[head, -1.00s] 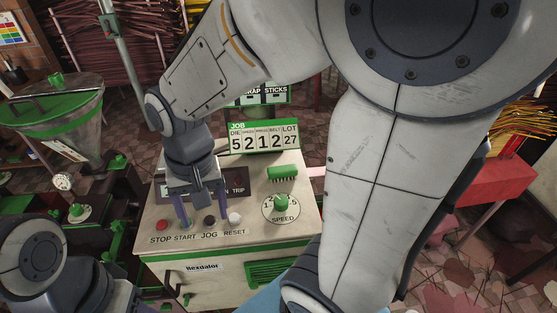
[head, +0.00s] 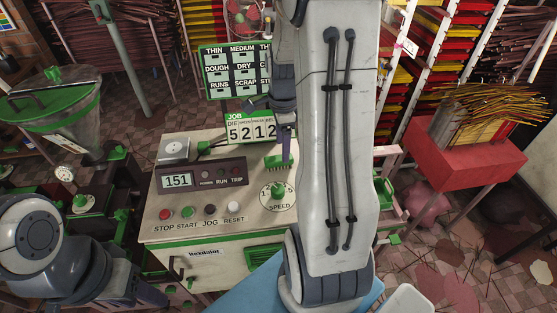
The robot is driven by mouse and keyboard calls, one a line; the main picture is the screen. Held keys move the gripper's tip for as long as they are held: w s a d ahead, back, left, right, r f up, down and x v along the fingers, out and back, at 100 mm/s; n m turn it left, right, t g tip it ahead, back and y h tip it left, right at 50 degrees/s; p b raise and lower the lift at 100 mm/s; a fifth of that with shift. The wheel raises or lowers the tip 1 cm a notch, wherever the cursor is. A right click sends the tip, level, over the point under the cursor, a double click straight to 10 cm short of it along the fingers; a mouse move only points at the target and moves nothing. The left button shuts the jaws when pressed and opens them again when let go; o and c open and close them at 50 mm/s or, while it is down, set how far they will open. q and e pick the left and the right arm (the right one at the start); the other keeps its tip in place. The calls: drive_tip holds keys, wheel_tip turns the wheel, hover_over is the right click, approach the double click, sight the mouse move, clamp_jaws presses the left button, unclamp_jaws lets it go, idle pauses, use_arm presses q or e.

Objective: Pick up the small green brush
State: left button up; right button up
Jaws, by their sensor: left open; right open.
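The small green brush (head: 273,162) lies on the sloped top of the control panel (head: 208,245), just above the SPEED dial (head: 278,195). My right gripper (head: 284,152) is open. It is at the brush, with a purple finger over the brush's right part. I cannot tell whether it touches; the other finger is not clear. My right arm covers the area right of the brush. My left gripper (head: 150,297) is low at the left, partly cut off by the bottom edge, open and well away from the brush.
The JOB number sign (head: 250,129) stands close behind the brush. The panel holds the 151 display (head: 178,181) and several buttons. A green-rimmed hopper (head: 50,105) stands at left, a red table (head: 465,150) with incense sticks at right.

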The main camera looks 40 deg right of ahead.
sight(280, 158)
drive_tip(key=f, duration=0.1)
drive_tip(key=f+p, duration=0.1)
drive_tip(key=f, duration=0.2)
drive_tip(key=shift+a+f+p, duration=0.15)
drive_tip(key=shift+a+p, duration=0.15)
drive_tip(key=shift+p, duration=0.1)
drive_tip(key=shift+f, duration=0.55)
clamp_jaws()
